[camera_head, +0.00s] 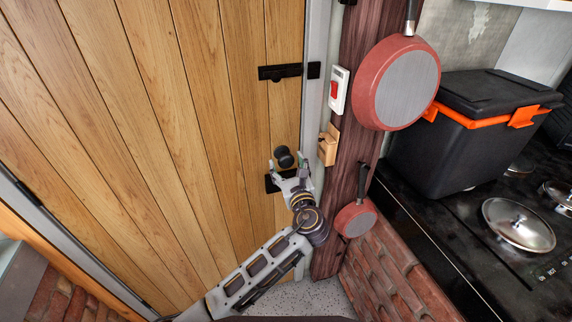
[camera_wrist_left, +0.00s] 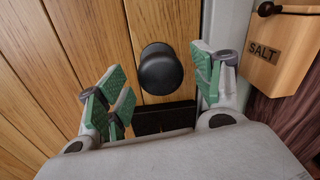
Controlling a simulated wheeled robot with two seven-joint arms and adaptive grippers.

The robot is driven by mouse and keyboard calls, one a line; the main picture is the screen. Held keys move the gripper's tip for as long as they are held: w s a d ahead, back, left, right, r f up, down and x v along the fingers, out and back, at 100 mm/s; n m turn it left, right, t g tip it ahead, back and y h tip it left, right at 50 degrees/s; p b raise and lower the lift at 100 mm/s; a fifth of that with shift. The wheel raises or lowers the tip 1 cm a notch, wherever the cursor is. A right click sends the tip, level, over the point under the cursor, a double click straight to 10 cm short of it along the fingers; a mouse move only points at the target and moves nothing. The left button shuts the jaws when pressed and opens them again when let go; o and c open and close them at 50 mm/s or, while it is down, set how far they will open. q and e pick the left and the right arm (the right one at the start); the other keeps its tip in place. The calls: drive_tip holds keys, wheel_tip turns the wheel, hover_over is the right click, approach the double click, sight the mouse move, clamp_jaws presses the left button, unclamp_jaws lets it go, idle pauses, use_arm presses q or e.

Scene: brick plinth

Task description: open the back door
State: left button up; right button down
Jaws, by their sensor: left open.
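The back door (camera_head: 180,120) is made of wooden planks and appears shut against its light frame (camera_head: 315,60). Its round black knob (camera_head: 284,156) sits near the right edge, above a dark plate (camera_head: 272,184). A black bolt (camera_head: 280,72) is higher on the door. My left gripper (camera_head: 288,166) is at the knob. In the left wrist view, the knob (camera_wrist_left: 160,70) shows between the open green-padded fingers (camera_wrist_left: 158,84), with gaps on both sides; I see no contact. My right gripper is not in view.
A wooden salt box (camera_head: 328,146) and a white switch with a red button (camera_head: 338,90) are right of the door. Red pans (camera_head: 402,82) hang on the post. A black box (camera_head: 468,130) stands on the stove (camera_head: 440,225).

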use_arm(q)
drive_tip(key=shift+b+x, duration=0.5)
drive_tip(key=shift+x, duration=0.75)
drive_tip(key=shift+c, duration=0.2)
drive_tip(key=c, duration=1.4)
drive_tip(key=shift+s, duration=0.1)
